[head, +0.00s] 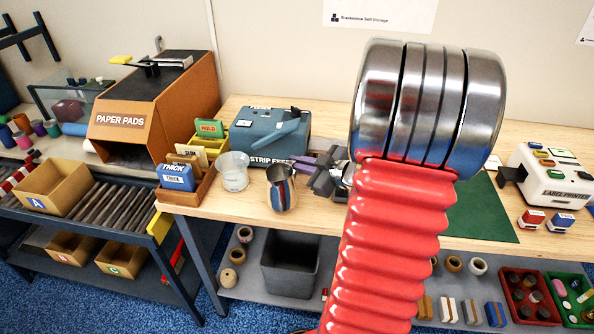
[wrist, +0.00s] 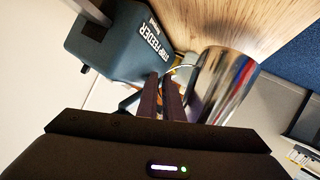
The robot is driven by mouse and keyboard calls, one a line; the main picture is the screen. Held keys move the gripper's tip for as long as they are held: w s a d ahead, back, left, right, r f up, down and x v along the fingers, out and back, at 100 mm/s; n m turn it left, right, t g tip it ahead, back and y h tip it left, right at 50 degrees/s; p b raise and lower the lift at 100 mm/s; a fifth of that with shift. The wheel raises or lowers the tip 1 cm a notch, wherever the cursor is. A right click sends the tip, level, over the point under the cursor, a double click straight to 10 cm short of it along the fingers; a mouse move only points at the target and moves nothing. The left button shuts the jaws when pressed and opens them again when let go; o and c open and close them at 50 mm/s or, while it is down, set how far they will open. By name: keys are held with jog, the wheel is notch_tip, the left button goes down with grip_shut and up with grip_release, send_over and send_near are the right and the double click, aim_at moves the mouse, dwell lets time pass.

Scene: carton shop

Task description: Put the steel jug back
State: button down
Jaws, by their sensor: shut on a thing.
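The steel jug (head: 281,190) is upright near the front edge of the wooden bench, to the right of a clear glass beaker. My gripper (head: 306,162) comes at it from the right. In the wrist view the two dark fingers (wrist: 168,88) are close together on the thin handle at the side of the shiny jug (wrist: 226,85). My gripper is shut on the steel jug. I cannot tell whether the jug's base touches the bench.
The clear beaker (head: 233,171) stands close to the jug's left. The blue strip feeder (head: 268,132) is behind it. A grey bin (head: 290,263) is on the lower shelf. A green mat (head: 480,209) and a label printer (head: 556,172) are on the right.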

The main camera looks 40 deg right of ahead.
aim_at(295, 172)
jog(key=shift+w, duration=0.1)
jog(key=shift+w, duration=0.35)
jog(key=shift+f, duration=1.75)
jog(key=c, duration=1.9)
grip_release()
jog(key=shift+s, duration=0.15)
jog(key=v, duration=1.2)
